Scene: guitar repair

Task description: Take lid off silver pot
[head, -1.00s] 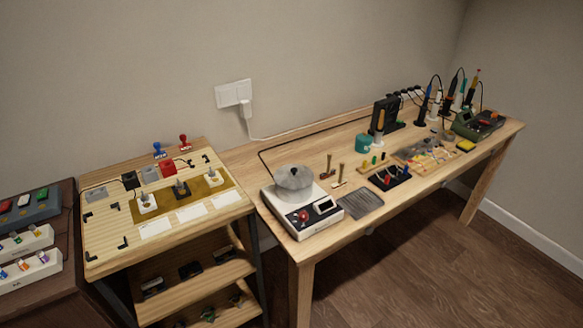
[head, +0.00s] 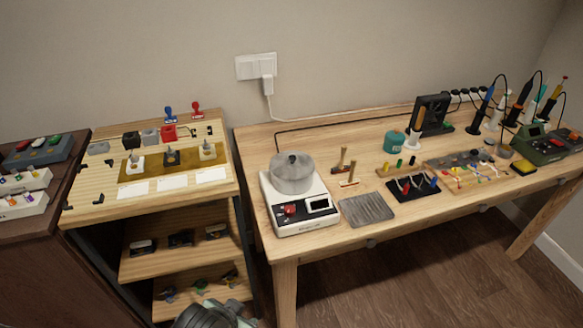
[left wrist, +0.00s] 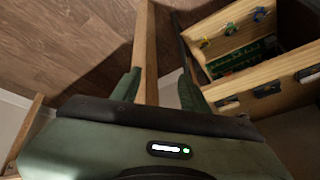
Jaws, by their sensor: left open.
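The silver pot (head: 292,183) stands on a white heating unit (head: 303,222) with a red knob and a small display, on the wooden workbench. Its lid (head: 291,161), grey with a small dark knob on top, sits on the pot. My left gripper (left wrist: 158,84) is open and empty in the left wrist view, its two green fingers apart. The pot does not show in that view. In the head view, a grey-green part of my arm shows at the bottom edge, well below and left of the pot. My right gripper is not in view.
A grey ridged mat (head: 366,209) and small brushes (head: 346,165) lie right of the heating unit. A black cable runs behind the pot. A shelf unit (head: 150,200) with switches on top stands at left. Tools and a soldering station (head: 548,143) are at far right.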

